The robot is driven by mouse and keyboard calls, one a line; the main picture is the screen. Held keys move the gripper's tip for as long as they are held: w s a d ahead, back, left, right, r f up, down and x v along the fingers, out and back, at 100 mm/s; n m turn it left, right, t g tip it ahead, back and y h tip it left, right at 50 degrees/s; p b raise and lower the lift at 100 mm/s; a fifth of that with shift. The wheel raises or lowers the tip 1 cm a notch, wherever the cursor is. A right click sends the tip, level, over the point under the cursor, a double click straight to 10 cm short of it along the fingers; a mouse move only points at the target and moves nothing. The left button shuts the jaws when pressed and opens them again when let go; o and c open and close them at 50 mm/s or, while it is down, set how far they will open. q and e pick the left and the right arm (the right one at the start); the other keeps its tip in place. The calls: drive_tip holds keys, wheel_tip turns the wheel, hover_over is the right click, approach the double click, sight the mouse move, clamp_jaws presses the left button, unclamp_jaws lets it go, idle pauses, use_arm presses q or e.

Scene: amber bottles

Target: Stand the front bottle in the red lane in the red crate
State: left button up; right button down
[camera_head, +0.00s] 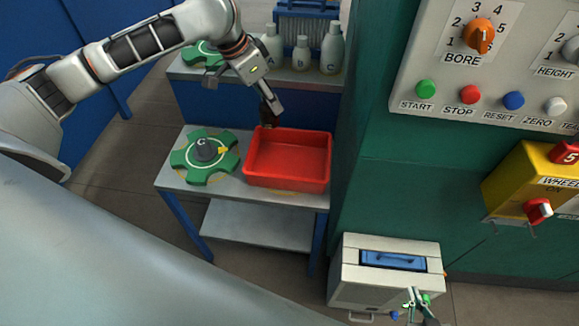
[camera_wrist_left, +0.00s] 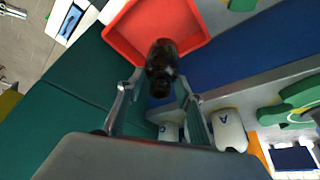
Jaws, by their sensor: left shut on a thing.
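The red crate (camera_head: 290,182) stands on the right part of a small grey table, and its inside looks empty in the head view. My left gripper (camera_head: 272,112) is at the crate's back left edge, pointing down. In the left wrist view the gripper (camera_wrist_left: 160,92) is shut on a dark amber bottle (camera_wrist_left: 162,58). The bottle overlaps the near rim of the red crate (camera_wrist_left: 122,30) there; whether it touches the rim is unclear. My right gripper (camera_head: 418,298) is at the lower right, small and partly cut off. No red lane is discernible.
A green cross-shaped fixture marked C (camera_head: 205,150) sits left of the crate on the table (camera_head: 172,180). Several grey lettered bottles (camera_head: 301,55) stand on the shelf behind. A green machine (camera_head: 400,190) with a control panel rises close on the right.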

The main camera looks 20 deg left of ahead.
use_arm(q)
drive_tip(key=shift+w+a+r, duration=0.2)
drive_tip(key=shift+w+r, duration=0.1)
drive_tip(key=shift+r, duration=0.15)
drive_tip(key=shift+w+f, duration=0.1)
wheel_tip(320, 180, down, 20)
drive_tip(key=b, duration=0.4)
drive_tip(key=shift+a+r, duration=0.1)
drive_tip(key=shift+r, duration=0.1)
drive_tip(key=o, duration=1.1)
drive_tip(key=shift+o, duration=0.2)
